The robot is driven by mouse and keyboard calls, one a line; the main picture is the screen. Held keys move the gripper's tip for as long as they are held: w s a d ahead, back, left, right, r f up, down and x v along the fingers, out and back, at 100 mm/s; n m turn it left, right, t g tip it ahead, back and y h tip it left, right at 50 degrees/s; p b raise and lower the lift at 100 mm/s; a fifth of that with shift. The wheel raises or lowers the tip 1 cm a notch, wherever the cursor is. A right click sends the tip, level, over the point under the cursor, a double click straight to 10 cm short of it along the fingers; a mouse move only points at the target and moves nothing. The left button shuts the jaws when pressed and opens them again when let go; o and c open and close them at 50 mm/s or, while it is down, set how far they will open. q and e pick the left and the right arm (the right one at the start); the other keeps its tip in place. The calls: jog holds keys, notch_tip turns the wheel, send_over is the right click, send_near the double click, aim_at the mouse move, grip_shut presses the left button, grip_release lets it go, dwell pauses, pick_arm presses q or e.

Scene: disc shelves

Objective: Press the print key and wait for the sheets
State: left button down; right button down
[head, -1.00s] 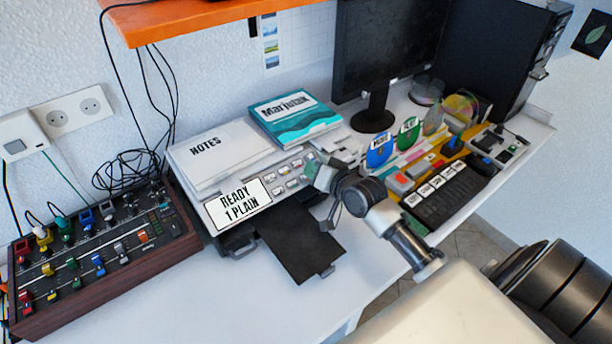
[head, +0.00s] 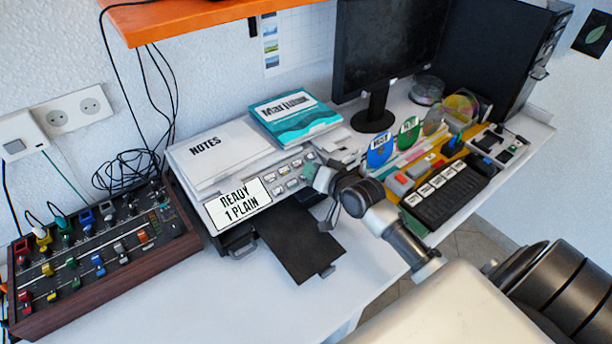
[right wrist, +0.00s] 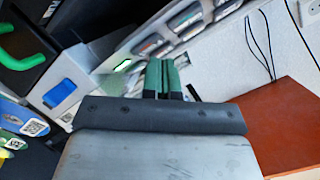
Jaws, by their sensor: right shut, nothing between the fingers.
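The printer's front panel has a display (head: 238,203) reading "READY 1 PLAIN" and several small keys (head: 283,170) to its right. The key labels are too small to read. The printer's dark output tray (head: 298,245) sticks out in front, and its top looks bare. My right gripper (head: 311,165) is at the right end of the panel and covers part of it. In the right wrist view its green-padded fingers (right wrist: 162,76) are together with nothing between them, pointing towards the panel. I cannot tell whether they touch a key. My left gripper is not in view.
A mixer (head: 98,250) stands left of the printer. A "NOTES" stack (head: 215,155) and a teal book (head: 295,115) lie on top. Coloured discs (head: 380,148) and a black keyboard-like unit (head: 450,195) are to the right. An orange shelf (head: 200,18) hangs above.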

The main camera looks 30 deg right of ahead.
jog(key=shift+w+f, duration=0.2)
jog(key=shift+f, duration=0.15)
dwell(0.6)
dwell(0.3)
jog(key=shift+s+r+p, duration=0.45)
jog(key=shift+r+p, duration=0.3)
jog(key=shift+p, duration=0.15)
